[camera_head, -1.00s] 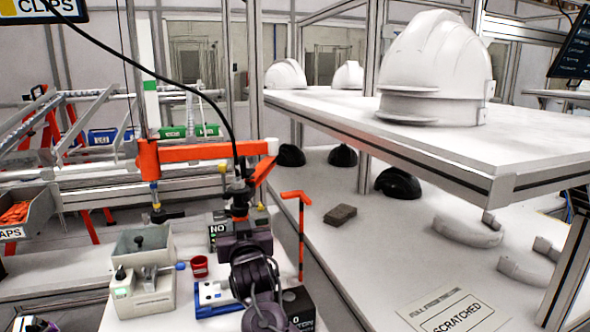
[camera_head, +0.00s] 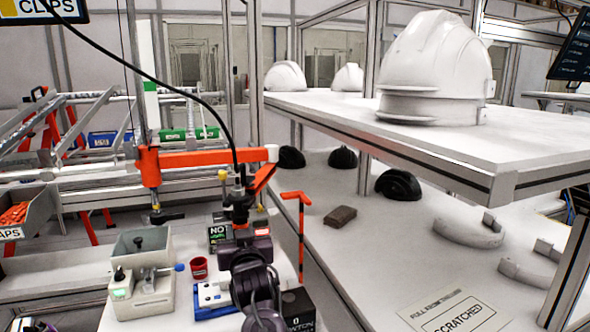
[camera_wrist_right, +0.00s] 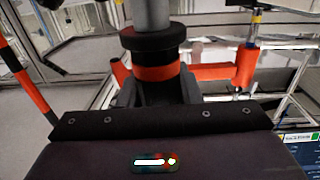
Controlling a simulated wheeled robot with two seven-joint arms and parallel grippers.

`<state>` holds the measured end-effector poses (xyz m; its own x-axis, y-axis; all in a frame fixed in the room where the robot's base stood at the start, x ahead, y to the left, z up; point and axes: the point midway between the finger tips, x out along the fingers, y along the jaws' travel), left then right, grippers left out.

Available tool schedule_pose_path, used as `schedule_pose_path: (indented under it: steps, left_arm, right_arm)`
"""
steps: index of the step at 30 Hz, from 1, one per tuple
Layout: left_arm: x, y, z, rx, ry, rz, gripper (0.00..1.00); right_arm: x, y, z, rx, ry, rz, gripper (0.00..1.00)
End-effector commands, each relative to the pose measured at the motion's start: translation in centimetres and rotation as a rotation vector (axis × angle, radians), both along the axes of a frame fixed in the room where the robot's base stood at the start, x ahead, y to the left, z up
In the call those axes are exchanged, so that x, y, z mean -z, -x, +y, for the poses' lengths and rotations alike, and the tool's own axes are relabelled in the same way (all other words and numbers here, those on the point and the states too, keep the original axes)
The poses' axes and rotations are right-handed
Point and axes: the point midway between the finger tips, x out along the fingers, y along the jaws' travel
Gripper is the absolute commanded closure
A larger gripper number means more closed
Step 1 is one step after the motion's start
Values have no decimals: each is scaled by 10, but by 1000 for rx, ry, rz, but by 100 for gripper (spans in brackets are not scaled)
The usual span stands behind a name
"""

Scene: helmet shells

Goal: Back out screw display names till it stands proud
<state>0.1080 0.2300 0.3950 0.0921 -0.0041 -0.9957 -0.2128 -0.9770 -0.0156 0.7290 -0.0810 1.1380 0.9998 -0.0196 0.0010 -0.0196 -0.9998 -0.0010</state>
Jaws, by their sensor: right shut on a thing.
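My right gripper (camera_head: 240,226) is shut on a dark hanging screwdriver (camera_head: 238,205), upright above the bench. In the right wrist view, its grey body with a black collar and an orange ring (camera_wrist_right: 155,72) stands between my fingers (camera_wrist_right: 165,92). A blue-and-white fixture (camera_head: 212,295) lies on the bench in front of the gripper, partly hidden by my arm. The screw and the driver's tip are not visible. A small black display (camera_head: 219,234) reading "NO" stands just behind.
An orange support arm (camera_head: 205,158) spans above the gripper, with a black cable. A grey screw feeder (camera_head: 142,285), a red cup (camera_head: 199,267) and a black box (camera_head: 298,308) crowd the bench. An orange hooked post (camera_head: 300,235) stands at right.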

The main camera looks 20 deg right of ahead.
Motion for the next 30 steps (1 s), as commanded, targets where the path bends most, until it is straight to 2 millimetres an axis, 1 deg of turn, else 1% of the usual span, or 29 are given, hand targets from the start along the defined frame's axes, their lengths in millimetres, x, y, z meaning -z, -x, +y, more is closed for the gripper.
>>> schedule_pose_path:
  steps: [30]
  left_arm:
    - [3, 0, 0, 0, 0, 0, 38]
  right_arm:
    - [11, 0, 0, 0, 2, 5, 100]
